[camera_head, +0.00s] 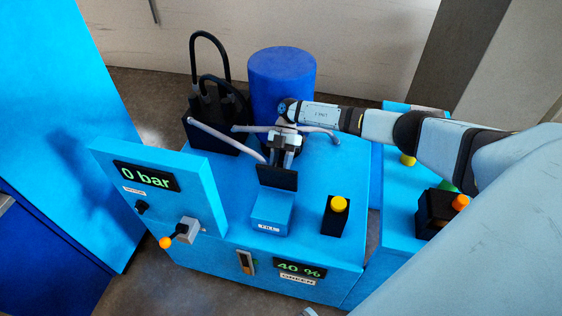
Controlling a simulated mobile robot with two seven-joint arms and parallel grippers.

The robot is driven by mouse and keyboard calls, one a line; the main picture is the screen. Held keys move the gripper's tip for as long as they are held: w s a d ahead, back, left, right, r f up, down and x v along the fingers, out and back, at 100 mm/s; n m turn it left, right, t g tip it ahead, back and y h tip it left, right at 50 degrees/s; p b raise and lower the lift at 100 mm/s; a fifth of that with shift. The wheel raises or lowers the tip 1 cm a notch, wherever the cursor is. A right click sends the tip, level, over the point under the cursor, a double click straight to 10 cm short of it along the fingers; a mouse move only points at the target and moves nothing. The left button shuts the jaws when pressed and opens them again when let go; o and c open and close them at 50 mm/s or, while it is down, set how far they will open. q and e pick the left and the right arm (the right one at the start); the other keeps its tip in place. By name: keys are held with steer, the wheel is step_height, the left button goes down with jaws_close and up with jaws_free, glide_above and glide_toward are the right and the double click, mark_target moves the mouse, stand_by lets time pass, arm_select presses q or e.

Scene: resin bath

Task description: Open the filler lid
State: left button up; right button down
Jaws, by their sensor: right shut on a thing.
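The blue filler box (272,208) with its small label stands on the blue machine top. A dark plate, which looks like the filler lid (277,178), stands tilted up at the back edge of the box. My right gripper (283,158) reaches in from the right and is right behind the plate's upper edge. It is shut on the filler lid, though its fingertips are partly hidden and the exact contact is hard to see.
A blue drum (281,80) stands behind my right gripper, with a black hose unit (216,115) to its left. Grey bars (226,139) spread near the wrist. A panel reading 0 bar (147,176) stands at left. A yellow button (339,204) sits right of the box.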

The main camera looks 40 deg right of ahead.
steer(key=c, duration=0.9)
jaws_free()
steer(key=shift+a+f, duration=0.1)
steer(key=shift+f, duration=0.15)
steer(key=shift+c, duration=0.2)
steer(key=shift+o, duration=0.8)
steer(key=shift+w+f, duration=0.15)
steer(key=shift+w, duration=0.05)
arm_select(q)
steer(key=shift+a+r+p, duration=0.3)
steer(key=shift+p, duration=0.65)
arm_select(e)
step_height(320, 180, up, 20)
arm_select(q)
steer(key=shift+d, duration=0.15)
arm_select(e)
steer(key=shift+s, duration=0.1)
